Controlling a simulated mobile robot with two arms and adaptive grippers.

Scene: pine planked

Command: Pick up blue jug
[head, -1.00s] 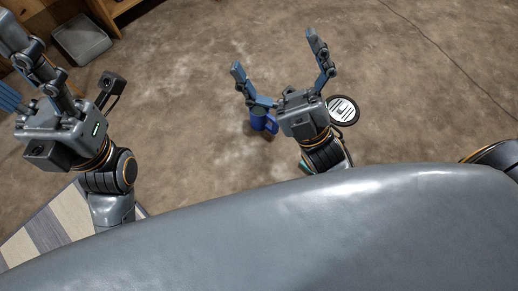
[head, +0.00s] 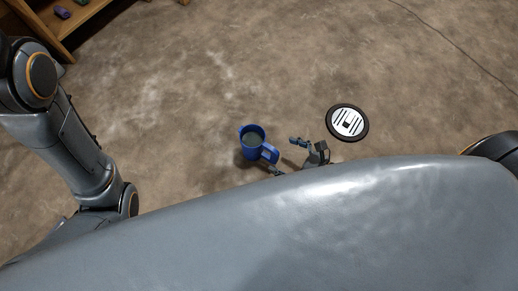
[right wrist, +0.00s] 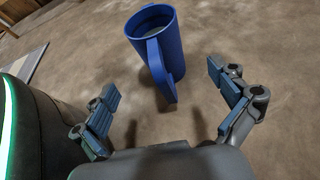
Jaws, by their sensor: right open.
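The blue jug (head: 252,148) stands upright on the floor in the middle of the head view, its open top showing and its handle towards my right gripper. My right gripper (head: 287,156) is low beside the handle, open and empty, partly hidden behind my grey body. In the right wrist view the jug (right wrist: 171,48) is ahead of the open fingers (right wrist: 160,78), with its handle pointing between them. No contact with the handle can be made out. My left arm shows at the left of the head view, but its gripper is not in view.
A round black-rimmed disc with white stripes (head: 348,122) lies on the floor right of the jug. A wooden shelf (head: 70,22) stands at the upper left. A striped mat (right wrist: 32,62) lies at the upper left of the right wrist view. The floor around the jug is clear.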

